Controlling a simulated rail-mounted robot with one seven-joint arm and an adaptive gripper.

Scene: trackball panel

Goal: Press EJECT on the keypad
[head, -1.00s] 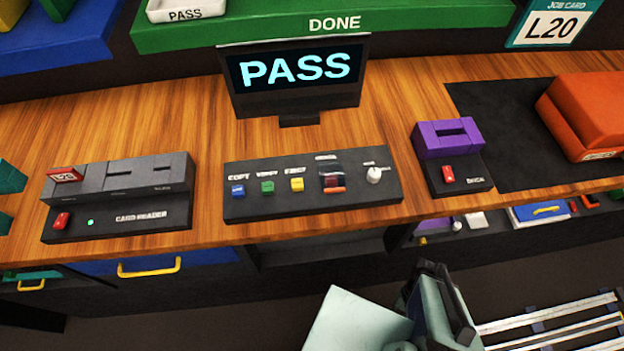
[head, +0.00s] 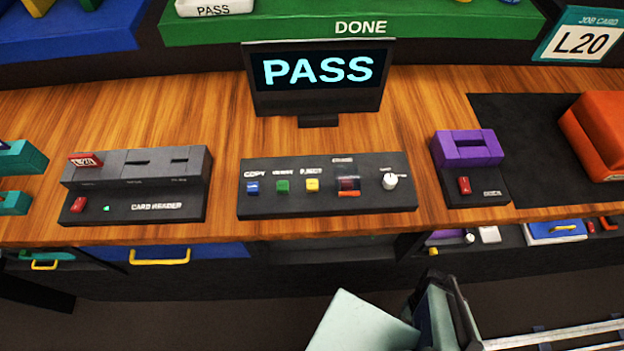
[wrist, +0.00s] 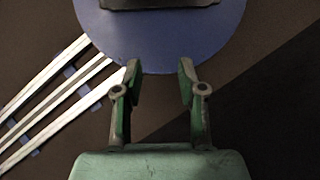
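The keypad (head: 300,203) is a dark panel in the middle of the wooden bench, below the screen. Its yellow button (head: 312,185) appears to be labelled EJECT. A blue button (head: 252,187) under COPY and a green button (head: 282,186) are to its left. A dark red, covered-looking control (head: 348,186) and a white knob (head: 390,181) are to its right. My gripper (wrist: 158,78) is open and empty in the wrist view, over the floor and a blue round surface. In the head view my arm is at the lower right, below the bench front and apart from the keypad.
The screen (head: 320,72) reads PASS. A card reader (head: 135,190) with a red card stands at the left. A purple block on a dark dock (head: 490,190) stands at the right. Drawers with yellow handles (head: 160,257) lie under the bench edge. The bench around the keypad is bare.

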